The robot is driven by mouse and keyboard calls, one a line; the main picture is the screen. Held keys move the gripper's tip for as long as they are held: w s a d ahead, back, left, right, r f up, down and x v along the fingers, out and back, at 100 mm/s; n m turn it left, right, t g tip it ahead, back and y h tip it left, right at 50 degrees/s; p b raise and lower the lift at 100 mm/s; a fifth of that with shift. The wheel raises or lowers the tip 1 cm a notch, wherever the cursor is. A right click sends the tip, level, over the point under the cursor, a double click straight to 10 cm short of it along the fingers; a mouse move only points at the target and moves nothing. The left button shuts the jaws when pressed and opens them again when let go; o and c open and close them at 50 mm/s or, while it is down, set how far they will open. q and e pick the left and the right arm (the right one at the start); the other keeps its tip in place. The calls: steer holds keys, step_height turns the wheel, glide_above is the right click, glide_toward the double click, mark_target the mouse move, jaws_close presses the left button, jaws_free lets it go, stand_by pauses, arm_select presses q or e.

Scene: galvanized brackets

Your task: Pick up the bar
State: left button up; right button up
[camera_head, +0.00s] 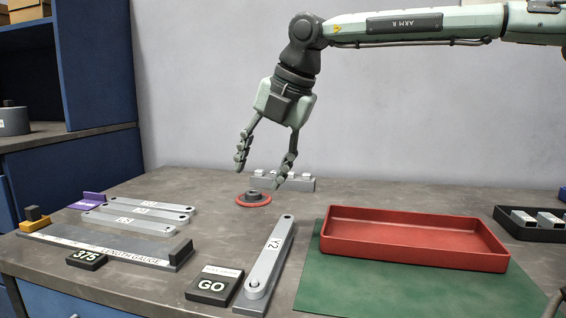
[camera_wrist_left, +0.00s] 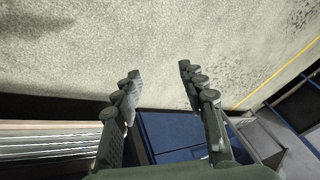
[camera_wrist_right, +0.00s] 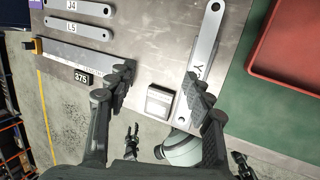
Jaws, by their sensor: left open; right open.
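A grey bar marked Y2 (camera_head: 268,262) lies alone on the bench, slanting away from the front edge; it also shows in the right wrist view (camera_wrist_right: 205,42). Several other grey bars (camera_head: 140,212) lie side by side at the left; two in the right wrist view read J4 (camera_wrist_right: 85,7) and L5 (camera_wrist_right: 80,27). My right gripper (camera_head: 262,172) is open and empty, pointing down above the bench, beyond the Y2 bar's far end. My left gripper (camera_wrist_left: 160,75) is open and empty over the floor in its wrist view; I cannot make it out in the head view.
A red tray (camera_head: 415,258) stands on a green mat (camera_head: 400,292) at the right. A length gauge (camera_head: 110,250), a 375 block (camera_head: 86,259) and a GO block (camera_head: 212,286) lie left of Y2. A red-ringed disc (camera_head: 254,199) and grey block (camera_head: 300,184) stand behind.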

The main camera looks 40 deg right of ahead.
mark_target(274, 245)
steer(key=s+f+g+h, duration=0.1)
steer(key=f, duration=0.1)
steer(key=s+f+g+h, duration=0.1)
steer(key=s+d+f+g, duration=0.1)
steer(key=f, duration=0.1)
steer(key=shift+f+n+g+h, duration=0.3)
steer(key=shift+h, duration=0.1)
steer(key=f, duration=0.4)
steer(key=f+p, duration=0.1)
steer(key=f, duration=0.1)
steer(key=shift+w+a+f, duration=0.1)
steer(key=shift+w+f, duration=0.05)
steer(key=shift+w, duration=0.1)
steer(key=shift+w+f, duration=0.1)
steer(key=shift+f, duration=0.5)
arm_select(q)
steer(key=s+d+f+g+h, duration=0.1)
steer(key=s+d+f, duration=0.2)
steer(key=s+d, duration=0.3)
steer(key=shift+d+f+m+h, duration=0.15)
steer(key=shift+d+m+h, duration=0.15)
steer(key=shift+d, duration=0.5)
arm_select(e)
steer(key=shift+c, duration=0.5)
jaws_close()
